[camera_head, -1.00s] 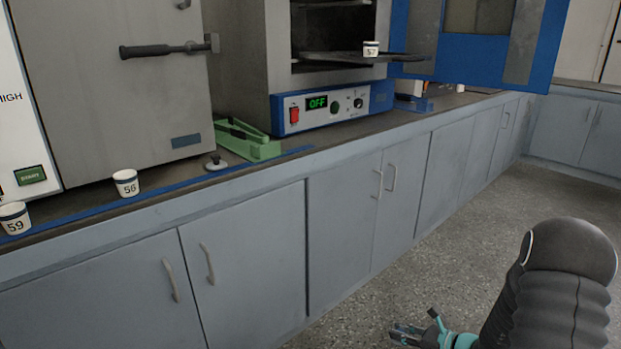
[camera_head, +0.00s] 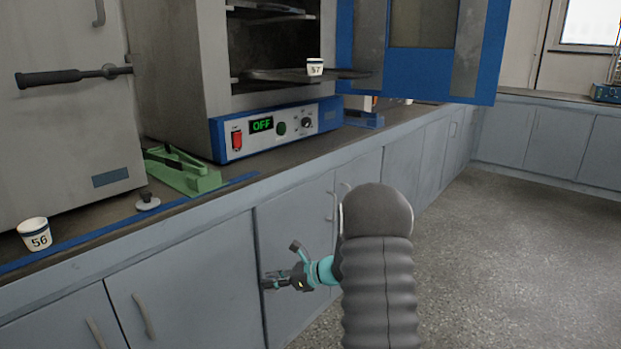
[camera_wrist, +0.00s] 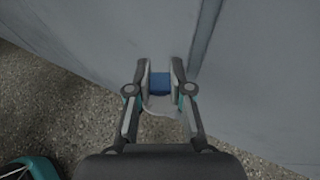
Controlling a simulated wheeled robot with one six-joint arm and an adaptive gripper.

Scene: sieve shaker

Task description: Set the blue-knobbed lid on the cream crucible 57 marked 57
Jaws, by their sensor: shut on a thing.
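The cream crucible marked 57 (camera_head: 314,67) stands upright on the extended shelf (camera_head: 352,74) of the open oven in the head view. No lid shows on top of it. My gripper (camera_head: 270,281) is low in front of the cabinet doors, below and left of the crucible and well apart from it. In the wrist view my gripper (camera_wrist: 160,84) is shut on a blue knob (camera_wrist: 160,82), with the pale edge of the lid (camera_wrist: 163,105) showing behind the fingers. Most of the lid is hidden.
A crucible marked 56 (camera_head: 34,234), a grey-knobbed lid (camera_head: 147,201) and a green stand (camera_head: 182,172) are on the counter. The blue oven door (camera_head: 425,50) stands open at the right of the shelf. Open floor (camera_head: 500,250) lies to the right.

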